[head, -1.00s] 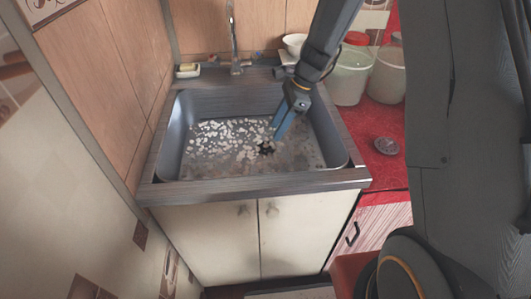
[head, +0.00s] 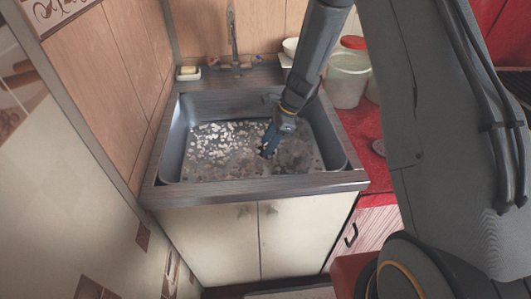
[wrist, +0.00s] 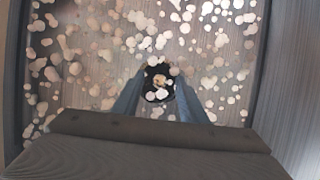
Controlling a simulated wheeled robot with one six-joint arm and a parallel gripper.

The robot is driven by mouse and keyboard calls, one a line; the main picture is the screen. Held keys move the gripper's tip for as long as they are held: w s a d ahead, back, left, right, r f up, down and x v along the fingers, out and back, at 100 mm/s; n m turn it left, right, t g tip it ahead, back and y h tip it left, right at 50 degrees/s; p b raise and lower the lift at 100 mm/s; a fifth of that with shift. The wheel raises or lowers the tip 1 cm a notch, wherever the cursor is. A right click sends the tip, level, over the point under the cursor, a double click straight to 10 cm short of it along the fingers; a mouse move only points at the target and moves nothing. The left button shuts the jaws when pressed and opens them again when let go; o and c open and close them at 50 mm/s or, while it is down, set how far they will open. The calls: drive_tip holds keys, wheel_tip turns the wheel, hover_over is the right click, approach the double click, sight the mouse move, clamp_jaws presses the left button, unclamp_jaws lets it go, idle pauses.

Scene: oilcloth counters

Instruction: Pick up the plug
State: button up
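The plug (wrist: 158,84) is a small, dark, round thing with a tan middle, low in the sink. Pale flecks partly cover it in the wrist view. My gripper (wrist: 160,76) is open, with one blue finger to the left of the plug and one to the right. I cannot tell whether either finger touches it. In the head view my gripper (head: 267,150) reaches down into the sink (head: 177,140), and its fingers largely hide the plug there.
The sink walls stand around my gripper. A tap (head: 234,50) rises behind the sink, with a soap dish (head: 188,73) to its left. A white bowl (head: 291,46) and a bucket (head: 346,80) stand at the back right. A red counter (head: 358,130) adjoins on the right.

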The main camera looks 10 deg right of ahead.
clamp_jaws()
